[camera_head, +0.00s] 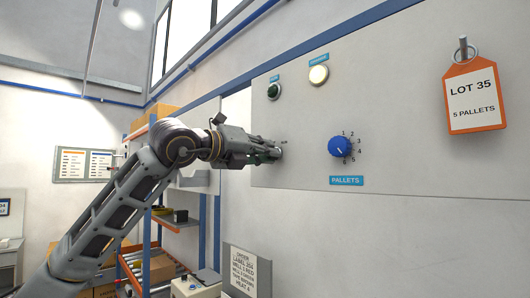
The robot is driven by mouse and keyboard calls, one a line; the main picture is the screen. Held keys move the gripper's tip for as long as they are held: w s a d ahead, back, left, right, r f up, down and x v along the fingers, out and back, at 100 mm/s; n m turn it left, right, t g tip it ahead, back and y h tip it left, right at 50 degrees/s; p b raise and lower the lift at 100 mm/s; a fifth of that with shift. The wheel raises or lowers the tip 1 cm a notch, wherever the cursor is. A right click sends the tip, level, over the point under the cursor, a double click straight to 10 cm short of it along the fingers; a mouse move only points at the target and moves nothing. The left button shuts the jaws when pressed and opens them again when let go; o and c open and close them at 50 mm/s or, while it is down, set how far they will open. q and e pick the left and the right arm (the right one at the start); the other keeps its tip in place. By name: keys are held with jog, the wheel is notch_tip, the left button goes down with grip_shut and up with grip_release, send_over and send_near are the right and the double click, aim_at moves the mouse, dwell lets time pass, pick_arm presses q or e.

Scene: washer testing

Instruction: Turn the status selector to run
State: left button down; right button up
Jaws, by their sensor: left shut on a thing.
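My left gripper (272,153) is at the left part of the grey wall panel (420,165). Its fingers are shut on a small knob at the panel face, taken to be the status selector. The fingers hide most of the knob, its pointer and any label, so I cannot tell which position it points to. Above it on the panel are a dark green lamp or button (273,91) and a lit, whitish round lamp (318,75), each with a small blue label. My right gripper does not show.
A blue numbered dial (342,147) sits right of my gripper, above a "PALLETS" label (347,181). An orange-edged "LOT 35, 5 PALLETS" tag (474,97) hangs from a peg. A printed sign (247,271) stands below. Shelving with boxes (162,268) is behind my arm.

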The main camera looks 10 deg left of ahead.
pick_arm(q)
jog(key=shift+m, duration=0.5)
jog(key=shift+s+d+m+b, duration=0.15)
jog(key=shift+m+b, duration=0.65)
jog(key=shift+m, duration=2.95)
jog(key=shift+d+m+b, duration=0.1)
jog(key=shift+m+b, duration=0.7)
jog(key=shift+m, duration=2.95)
jog(key=c, duration=1.5)
grip_release()
jog(key=shift+a, duration=0.1)
